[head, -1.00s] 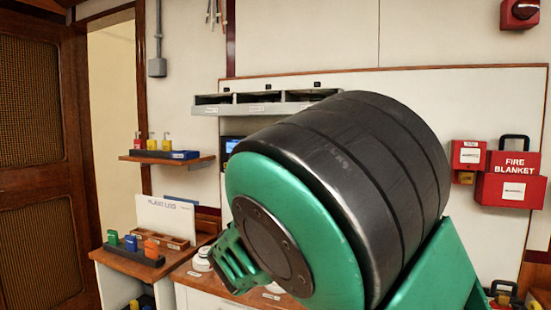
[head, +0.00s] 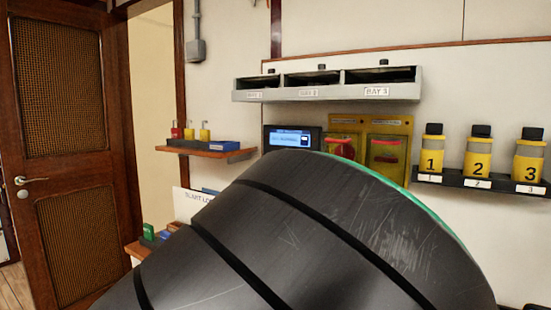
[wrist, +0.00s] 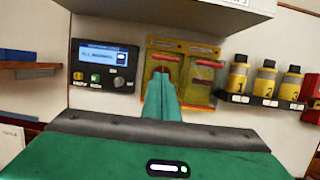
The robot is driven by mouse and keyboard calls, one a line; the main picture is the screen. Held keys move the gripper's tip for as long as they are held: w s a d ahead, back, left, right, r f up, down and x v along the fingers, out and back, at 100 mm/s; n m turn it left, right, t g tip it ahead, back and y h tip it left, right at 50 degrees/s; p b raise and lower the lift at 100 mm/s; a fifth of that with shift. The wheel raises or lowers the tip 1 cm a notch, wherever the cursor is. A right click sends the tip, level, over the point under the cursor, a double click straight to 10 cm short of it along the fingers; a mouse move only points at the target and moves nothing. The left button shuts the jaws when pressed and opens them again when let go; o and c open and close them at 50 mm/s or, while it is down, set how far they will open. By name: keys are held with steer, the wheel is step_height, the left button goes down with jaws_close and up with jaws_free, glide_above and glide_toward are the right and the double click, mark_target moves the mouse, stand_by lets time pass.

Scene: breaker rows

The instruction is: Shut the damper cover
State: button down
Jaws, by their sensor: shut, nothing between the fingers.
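A yellow panel (head: 362,122) on the wall carries two cover stations side by side, and also shows in the wrist view (wrist: 185,47). The left station (head: 333,136) has a red bar and a round red part. The right station (head: 386,153) has a translucent yellow cover with a red bar. Their labels are too small to read, so I cannot tell which is the damper cover. My gripper (wrist: 161,76) is shut and empty in the wrist view, in front of the left station and overlapping it. Contact cannot be told. In the head view my arm hides the gripper.
A grey shelf with several bays (head: 325,93) juts out above the panel. A control box with a lit screen (wrist: 104,66) is left of it. Numbered yellow bottles (head: 478,153) stand on a rack at right. A small wooden shelf (head: 212,152) is at left.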

steer(key=d+x, duration=0.1)
steer(key=x, duration=1.3)
steer(key=shift+s+d, duration=0.2)
steer(key=shift+f, duration=0.15)
steer(key=shift+w+d+r, duration=0.45)
steer(key=shift+w+r, duration=0.15)
steer(key=shift+r, duration=0.05)
